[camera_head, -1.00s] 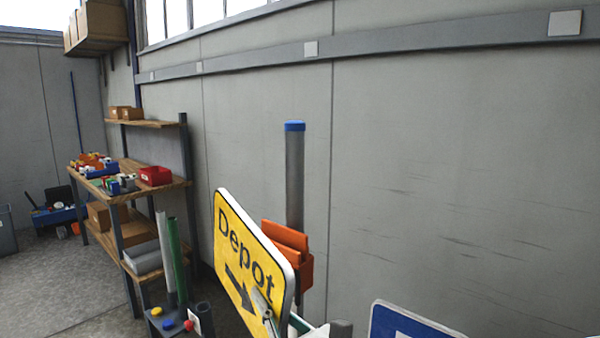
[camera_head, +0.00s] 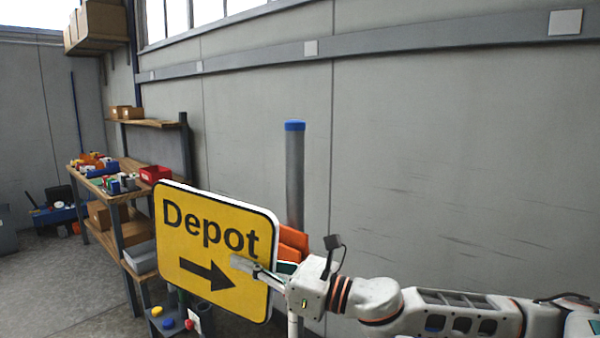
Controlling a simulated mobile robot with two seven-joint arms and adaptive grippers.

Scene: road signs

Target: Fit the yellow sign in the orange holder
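The yellow sign (camera_head: 190,240) reads "Depot" with a black arrow pointing right. It stands nearly upright and faces the camera. My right gripper (camera_head: 250,268) is shut on the sign's lower right edge, with one finger lying across its front face; the other finger is hidden behind it. The orange holder (camera_head: 292,241) is on the grey post with the blue cap (camera_head: 294,175). The sign's right edge and my gripper cover much of the holder, and I cannot tell whether sign and holder touch. My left gripper is not in view.
A wooden workbench (camera_head: 150,186) with small coloured bins and a red box (camera_head: 154,174) stands at the left against the wall. A stand with yellow, red and blue knobs (camera_head: 168,323) is below the sign.

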